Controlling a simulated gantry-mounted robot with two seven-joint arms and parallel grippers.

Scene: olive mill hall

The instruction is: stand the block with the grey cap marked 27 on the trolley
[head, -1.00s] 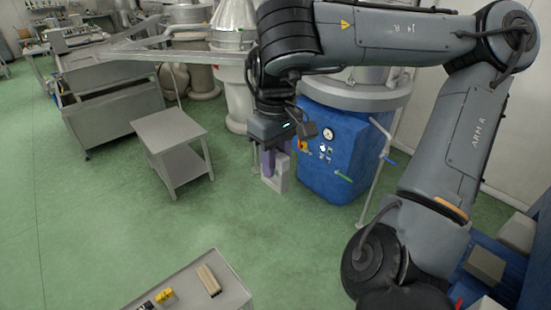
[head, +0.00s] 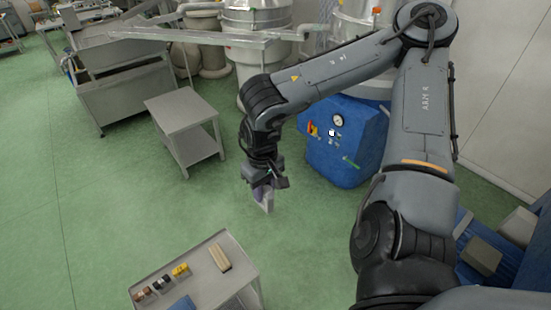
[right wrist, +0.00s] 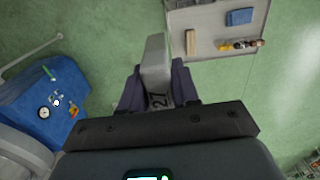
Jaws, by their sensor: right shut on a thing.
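My right gripper (head: 263,194) is shut on a pale grey block (head: 268,204) and holds it in the air over the green floor. In the right wrist view the block (right wrist: 154,58) sticks out between the purple-grey fingers of the gripper (right wrist: 158,88). The number 27 shows on its grey cap (right wrist: 157,101), at the end close to the gripper. A grey two-shelf stand (head: 185,108) is left of the gripper. A nearer metal cart (head: 240,268) with a rimmed top is below it in the picture. I cannot tell which one is the trolley. My left gripper is out of view.
On the nearer cart lie a wooden brush-like piece (head: 220,257), a yellow object (head: 181,269), small dark and reddish pieces, and a blue cloth (head: 184,303). A blue machine (head: 340,145) with a gauge stands behind my right arm. The stand's top is bare. Green floor is free between them.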

